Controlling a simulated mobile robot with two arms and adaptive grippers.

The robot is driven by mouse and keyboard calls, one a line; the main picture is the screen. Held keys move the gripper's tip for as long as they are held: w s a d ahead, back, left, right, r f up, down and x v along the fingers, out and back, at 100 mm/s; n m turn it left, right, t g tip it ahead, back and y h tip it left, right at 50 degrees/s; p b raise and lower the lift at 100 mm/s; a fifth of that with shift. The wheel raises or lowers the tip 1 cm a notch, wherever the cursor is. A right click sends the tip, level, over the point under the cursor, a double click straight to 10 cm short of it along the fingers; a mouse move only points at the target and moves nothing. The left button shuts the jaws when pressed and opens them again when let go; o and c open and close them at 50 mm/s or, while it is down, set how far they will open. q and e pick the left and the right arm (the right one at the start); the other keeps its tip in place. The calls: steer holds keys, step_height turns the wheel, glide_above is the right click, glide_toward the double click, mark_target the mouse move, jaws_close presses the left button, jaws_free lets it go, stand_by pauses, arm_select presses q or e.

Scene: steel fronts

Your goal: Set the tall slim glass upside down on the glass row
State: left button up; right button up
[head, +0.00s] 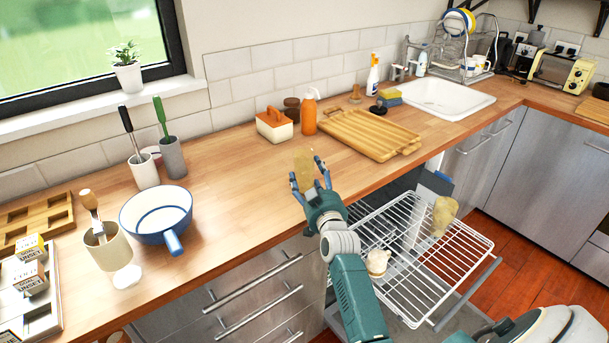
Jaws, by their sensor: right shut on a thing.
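A tall slim glass (304,168), yellowish and see-through, is held in my right gripper (311,184) above the wooden counter. The fingers are shut around its lower part and hide it there. It stands roughly upright; I cannot tell which end is its mouth. A white wire rack (470,262) is pulled out below the counter, to the right of my right gripper. A similar yellowish glass (444,214) stands at the rack's right side, and a cream cup (377,262) is at its left. Which part is the glass row is not clear. My left gripper is not in view.
The counter (238,190) is bare left of my right gripper. A ribbed wooden tray (368,135), orange bottle (309,115) and orange-white box (274,124) stand behind. A blue-white pan (157,212) and a goblet-like cup (114,252) are at left.

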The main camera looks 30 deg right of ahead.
steer(key=shift+w+f, duration=0.1)
steer(key=shift+r, duration=0.65)
step_height(320, 180, up, 19)
steer(key=s+a+f+n+y, duration=0.2)
steer(key=s+a+f+y, duration=0.1)
steer(key=s+a+f, duration=1.2)
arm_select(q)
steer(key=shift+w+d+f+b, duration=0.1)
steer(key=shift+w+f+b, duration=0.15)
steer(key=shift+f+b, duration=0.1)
arm_select(e)
steer(key=s+a+y, duration=0.1)
steer(key=s+a, duration=0.2)
steer(key=s, duration=0.2)
steer(key=s+a+f+n+y, duration=0.1)
steer(key=s+a, duration=0.2)
steer(key=s, duration=0.3)
steer(key=s+a+t, duration=0.1)
steer(key=s+a, duration=0.1)
steer(key=s, duration=0.4)
steer(key=shift+a+f+n+y, duration=0.3)
steer(key=shift+a+f+y, duration=0.05)
steer(key=shift+a+y, duration=0.05)
